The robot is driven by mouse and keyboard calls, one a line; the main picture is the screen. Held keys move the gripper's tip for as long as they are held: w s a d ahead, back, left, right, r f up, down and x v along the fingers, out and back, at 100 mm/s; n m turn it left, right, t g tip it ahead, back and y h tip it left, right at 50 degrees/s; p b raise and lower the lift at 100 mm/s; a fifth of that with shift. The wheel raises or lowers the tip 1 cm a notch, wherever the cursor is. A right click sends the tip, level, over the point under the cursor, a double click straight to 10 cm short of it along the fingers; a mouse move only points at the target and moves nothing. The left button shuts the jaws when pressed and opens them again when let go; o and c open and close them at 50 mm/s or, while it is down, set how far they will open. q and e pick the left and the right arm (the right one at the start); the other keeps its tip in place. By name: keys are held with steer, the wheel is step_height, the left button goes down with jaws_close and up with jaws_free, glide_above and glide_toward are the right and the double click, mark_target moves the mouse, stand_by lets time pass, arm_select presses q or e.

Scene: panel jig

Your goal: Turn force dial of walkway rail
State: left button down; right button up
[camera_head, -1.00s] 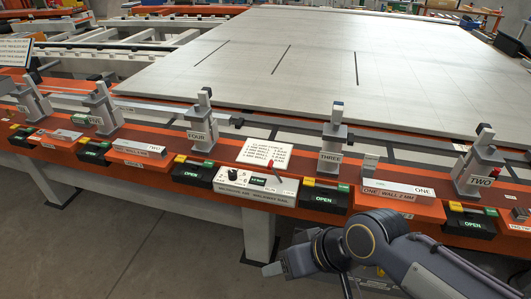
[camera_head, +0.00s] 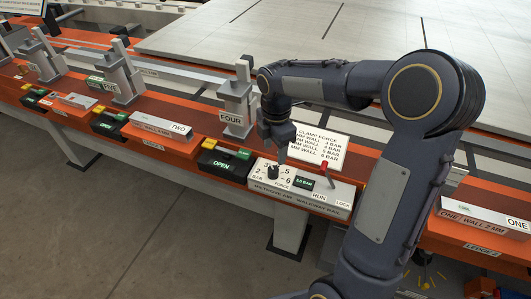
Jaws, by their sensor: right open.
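The force dial (camera_head: 273,171) is a small black knob on a pale control panel (camera_head: 318,205) marked for the walkway rail. Numbers ring the dial, with BAR and FORCE printed by it. My right gripper (camera_head: 283,156) points down just above and slightly behind the dial; its fingers look narrow and small here. It is open, and I cannot tell whether it touches the knob. A small dark display (camera_head: 304,183) with a green BAR reading sits right of the dial; its digits are hard to read. My left gripper is out of view.
A red-tipped lever (camera_head: 326,170) stands on the panel by RUN and LOCK. Clamp post FOUR (camera_head: 238,105) rises behind and left. A black OPEN box (camera_head: 222,162) sits left of the panel. Open floor lies in front.

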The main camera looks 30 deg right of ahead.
mark_target(273, 169)
steer(key=shift+w+f, duration=0.2)
steer(key=shift+f, duration=0.25)
step_height(273, 169, down, 7)
steer(key=shift+s+b, duration=0.1)
steer(key=shift+b, duration=0.25)
steer(key=c, duration=1)
